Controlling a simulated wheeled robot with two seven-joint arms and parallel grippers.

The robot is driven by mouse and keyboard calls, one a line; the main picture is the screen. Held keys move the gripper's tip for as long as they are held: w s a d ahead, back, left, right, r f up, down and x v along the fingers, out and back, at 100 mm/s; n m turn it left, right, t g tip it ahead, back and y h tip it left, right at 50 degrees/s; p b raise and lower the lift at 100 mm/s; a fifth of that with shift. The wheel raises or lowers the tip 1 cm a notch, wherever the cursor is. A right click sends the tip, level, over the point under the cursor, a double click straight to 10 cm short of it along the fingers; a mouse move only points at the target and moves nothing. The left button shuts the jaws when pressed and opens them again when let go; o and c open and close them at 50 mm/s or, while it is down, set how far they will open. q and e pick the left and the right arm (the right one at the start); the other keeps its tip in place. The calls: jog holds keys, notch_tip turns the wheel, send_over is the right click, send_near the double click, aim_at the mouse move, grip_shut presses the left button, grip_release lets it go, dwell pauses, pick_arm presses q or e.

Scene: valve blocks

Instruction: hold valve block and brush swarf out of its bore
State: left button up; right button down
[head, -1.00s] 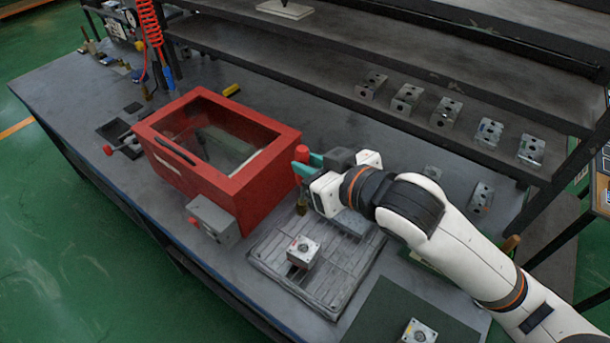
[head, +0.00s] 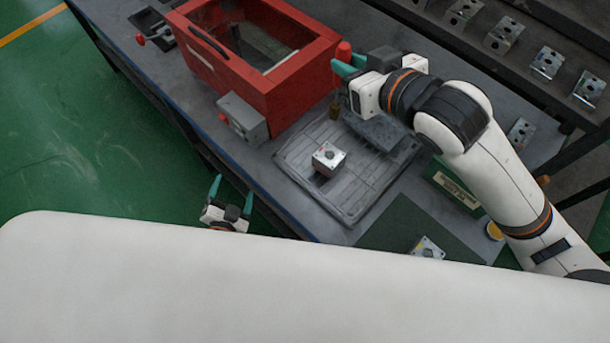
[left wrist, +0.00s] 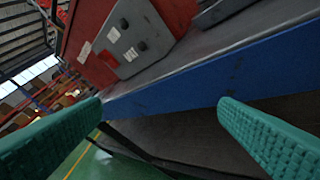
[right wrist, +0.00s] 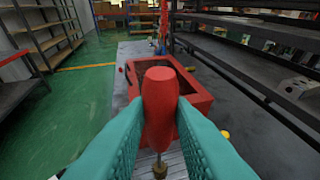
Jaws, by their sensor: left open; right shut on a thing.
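A silver valve block (head: 328,158) with a dark bore in its top sits on the slatted grey tray (head: 356,197) on the bench. My right gripper (head: 345,66) is shut on a brush by its red handle (right wrist: 160,100). The brush points down, and its brass-coloured lower end (head: 335,108) shows above the tray's back edge. The bristles are too small to make out. My left gripper (head: 230,196) is open and empty, beyond the bench's front edge and left of the tray. The left wrist view shows its spread green fingers (left wrist: 165,125) facing the blue bench edge.
A red box with a window (head: 250,60) stands left behind the tray, with a grey control box (head: 242,118) at its front. Another block (head: 428,248) lies on a dark green mat (head: 400,228). Several blocks line the shelf (head: 547,62).

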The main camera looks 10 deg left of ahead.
aim_at(332, 157)
pick_arm(q)
notch_tip(332, 157, up, 6)
jog(key=w+r+t+y, duration=0.1)
jog(key=w+t, duration=0.1)
jog(key=d+h, duration=0.2)
jog(key=d, duration=0.1)
jog(key=w+d+r+g+h, duration=0.1)
jog(key=d+h, duration=0.1)
jog(key=d, duration=0.2)
jog(key=d+r+g+h, duration=0.1)
jog(key=d+h, duration=0.1)
jog(key=d, duration=0.1)
jog(key=shift+w+d+r, duration=0.25)
jog(key=shift+w+d, duration=0.05)
jog(key=shift+d, duration=0.1)
jog(key=s+d+r+n+g+h, duration=0.1)
jog(key=s+d+g+h, duration=0.2)
jog(key=d, duration=0.5)
jog(key=shift+g, duration=0.6)
jog(key=x, duration=1.3)
jog(key=shift+w+a+r, duration=0.2)
jog(key=shift+w+a, duration=0.1)
jog(key=shift+a, duration=0.05)
jog(key=shift+c, duration=0.4)
